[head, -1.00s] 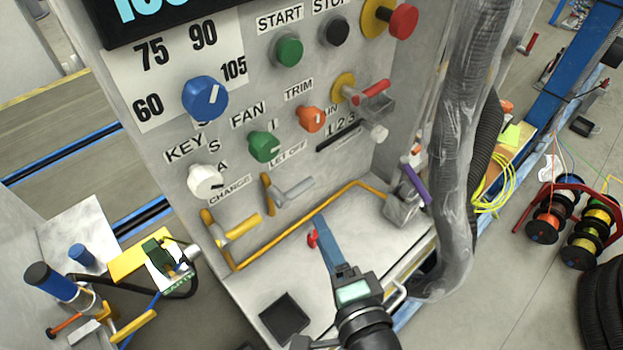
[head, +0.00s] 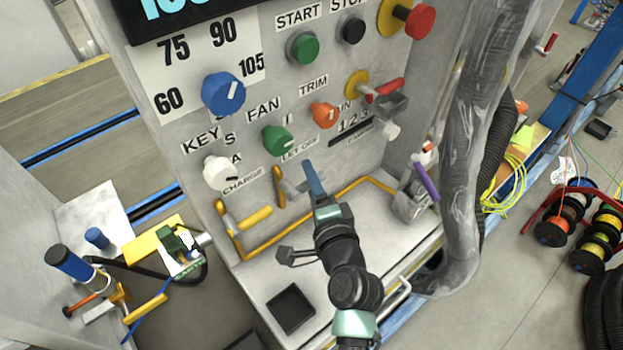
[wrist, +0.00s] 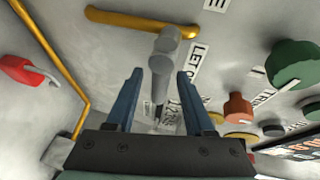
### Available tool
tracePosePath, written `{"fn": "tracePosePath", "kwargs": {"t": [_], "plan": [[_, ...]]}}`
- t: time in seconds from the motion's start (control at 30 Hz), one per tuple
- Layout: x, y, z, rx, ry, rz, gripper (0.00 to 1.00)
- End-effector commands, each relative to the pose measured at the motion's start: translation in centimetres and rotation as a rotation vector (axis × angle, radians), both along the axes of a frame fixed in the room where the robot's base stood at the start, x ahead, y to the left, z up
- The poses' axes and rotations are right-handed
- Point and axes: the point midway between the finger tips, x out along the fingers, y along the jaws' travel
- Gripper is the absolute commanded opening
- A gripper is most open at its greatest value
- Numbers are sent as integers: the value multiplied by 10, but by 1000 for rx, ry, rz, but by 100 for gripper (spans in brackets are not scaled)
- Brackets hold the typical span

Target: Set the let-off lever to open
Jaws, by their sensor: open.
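The let-off lever (head: 280,188) is on the lower front panel, under the LET OFF label. It has an upright yellow plate and a grey handle that my gripper partly covers in the head view. In the wrist view its grey handle (wrist: 163,68) lies between my two blue fingers, with clear gaps to both, and the yellow plate (wrist: 140,22) is beyond it. My gripper (head: 308,170) is open at the lever; it also shows in the wrist view (wrist: 158,78). Whether a finger touches the handle cannot be told.
The yellow charge lever (head: 245,220) is just left. A yellow rail (head: 300,228) runs around the ledge below. The green fan knob (head: 278,141) and orange trim knob (head: 323,114) are above. A red handle (wrist: 25,72) shows in the wrist view. A thick grey hose (head: 465,150) hangs right.

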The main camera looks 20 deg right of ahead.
Motion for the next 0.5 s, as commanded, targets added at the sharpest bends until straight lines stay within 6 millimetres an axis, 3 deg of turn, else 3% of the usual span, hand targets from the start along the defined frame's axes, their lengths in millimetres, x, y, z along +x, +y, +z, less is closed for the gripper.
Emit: {"fn": "tracePosePath", "kwargs": {"t": [0.2, 0.5], "plan": [[0, 0, 0, 0, 0, 0, 53], [0, 0, 0, 0, 0, 0, 0]]}}
